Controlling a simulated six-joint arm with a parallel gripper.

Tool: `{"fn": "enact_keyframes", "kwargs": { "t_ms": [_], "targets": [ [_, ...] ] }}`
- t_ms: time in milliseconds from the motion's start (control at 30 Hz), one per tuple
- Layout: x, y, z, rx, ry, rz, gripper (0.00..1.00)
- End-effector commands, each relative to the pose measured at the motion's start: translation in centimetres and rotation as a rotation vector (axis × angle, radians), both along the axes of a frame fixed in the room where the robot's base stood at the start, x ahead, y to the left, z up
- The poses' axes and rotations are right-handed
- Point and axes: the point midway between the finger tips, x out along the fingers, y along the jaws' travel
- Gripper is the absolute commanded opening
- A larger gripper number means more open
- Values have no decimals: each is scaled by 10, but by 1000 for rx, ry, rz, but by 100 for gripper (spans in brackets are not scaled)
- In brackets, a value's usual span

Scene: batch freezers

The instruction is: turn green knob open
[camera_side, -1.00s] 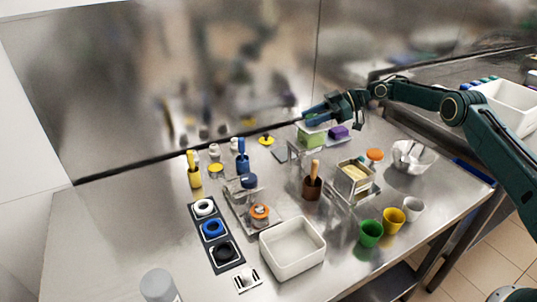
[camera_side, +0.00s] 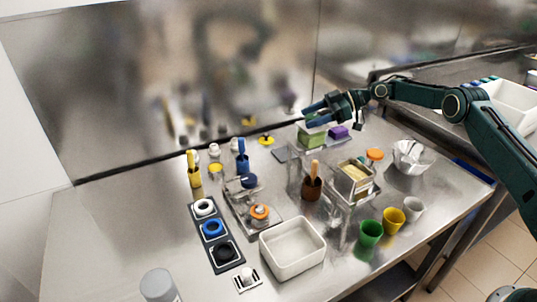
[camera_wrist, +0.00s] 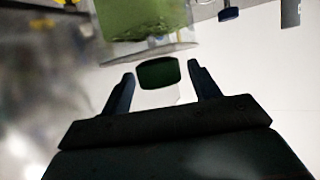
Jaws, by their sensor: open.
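A dark green knob (camera_wrist: 158,73) shows in the wrist view on a pale surface. It lies between the two blue fingers of my gripper (camera_wrist: 160,69), with a gap on each side. My gripper is open and holds nothing. Beyond the knob in the wrist view is a clear container with green contents (camera_wrist: 145,17). In the side view my gripper (camera_side: 305,117) hangs over the back of the table, just above the green-filled container (camera_side: 312,139). The knob cannot be made out in the side view, and its height relative to the fingertips is unclear.
A holder with yellow contents (camera_side: 353,172), an orange-topped item (camera_side: 375,154) and a metal bowl (camera_side: 411,156) are nearer the front.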

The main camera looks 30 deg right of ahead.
Motion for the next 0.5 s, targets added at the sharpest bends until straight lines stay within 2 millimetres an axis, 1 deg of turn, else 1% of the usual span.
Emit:
{"fn": "enact_keyframes", "kwargs": {
  "t_ms": [500],
  "targets": [
    [0, 1, 1, 2, 1, -91, 61]
  ]
}}
